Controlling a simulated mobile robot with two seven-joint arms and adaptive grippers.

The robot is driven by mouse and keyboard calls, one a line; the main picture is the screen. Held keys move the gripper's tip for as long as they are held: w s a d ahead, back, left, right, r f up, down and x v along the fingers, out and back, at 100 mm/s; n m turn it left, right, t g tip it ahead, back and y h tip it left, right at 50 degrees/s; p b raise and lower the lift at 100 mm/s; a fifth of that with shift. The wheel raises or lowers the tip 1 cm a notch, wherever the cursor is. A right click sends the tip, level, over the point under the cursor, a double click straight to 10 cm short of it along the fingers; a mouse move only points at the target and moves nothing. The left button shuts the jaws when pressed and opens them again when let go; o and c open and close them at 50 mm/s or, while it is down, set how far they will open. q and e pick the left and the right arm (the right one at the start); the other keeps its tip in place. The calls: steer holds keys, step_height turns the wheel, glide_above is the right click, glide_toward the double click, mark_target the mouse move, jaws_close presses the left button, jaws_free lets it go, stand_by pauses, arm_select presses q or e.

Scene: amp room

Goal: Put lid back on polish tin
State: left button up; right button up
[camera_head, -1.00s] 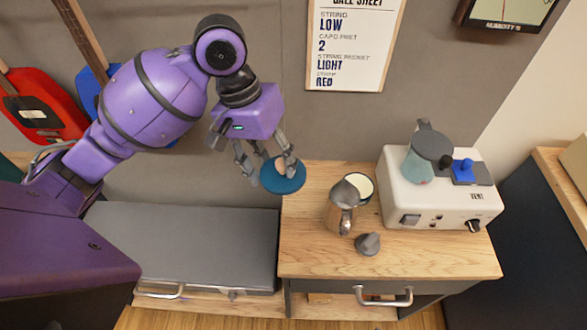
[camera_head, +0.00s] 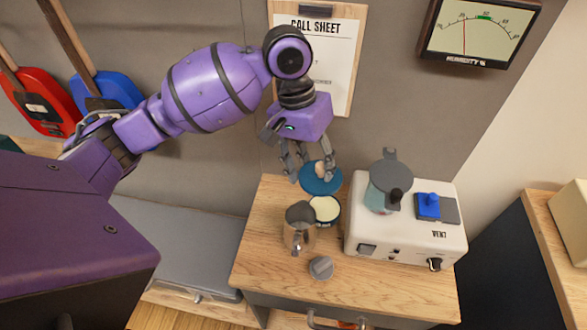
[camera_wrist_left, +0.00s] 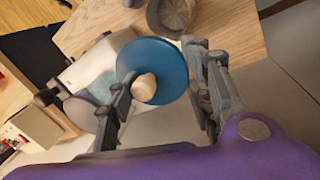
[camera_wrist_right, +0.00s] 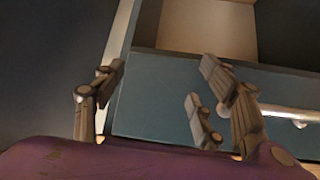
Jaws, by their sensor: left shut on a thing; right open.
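My left gripper (camera_head: 308,165) is shut on a round blue lid (camera_head: 322,180) with a pale wooden knob. It holds the lid above the back of the wooden cabinet top, just behind the open polish tin (camera_head: 325,211). The tin is round, with a dark rim and cream-coloured contents. The lid is apart from the tin in the head view. In the left wrist view the lid (camera_wrist_left: 158,62) shows between the fingers, with its knob toward the camera. My right gripper (camera_wrist_right: 160,95) is open and empty in the right wrist view, before a blue-grey drawer front.
A metal pitcher (camera_head: 299,232) stands beside the tin at its left front. A small grey knob-like piece (camera_head: 321,267) lies in front. A white machine (camera_head: 408,236) carrying a grey-lidded pot (camera_head: 388,182) stands right. The wall with a call sheet (camera_head: 325,62) is behind.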

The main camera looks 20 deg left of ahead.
arm_select(q)
steer(key=shift+m, duration=0.4)
steer(key=w+d+f, duration=0.2)
steer(key=w+f, duration=0.1)
glide_toward(321, 206)
steer(key=d, duration=0.1)
steer(key=shift+s+d+r, duration=0.15)
steer(key=shift+s+d, duration=0.05)
steer(key=shift+d+f, duration=0.2)
steer(key=shift+f, duration=0.4)
steer(key=shift+a+f+b, duration=0.1)
steer(key=shift+f+b, duration=0.45)
steer(key=shift+f, duration=0.15)
steer(key=shift+f+b, duration=0.6)
steer(key=shift+f, duration=0.8)
steer(key=shift+w+f, duration=0.1)
steer(key=shift+f, duration=0.4)
arm_select(e)
steer(key=shift+s+f, duration=0.15)
steer(key=shift+f, duration=0.7)
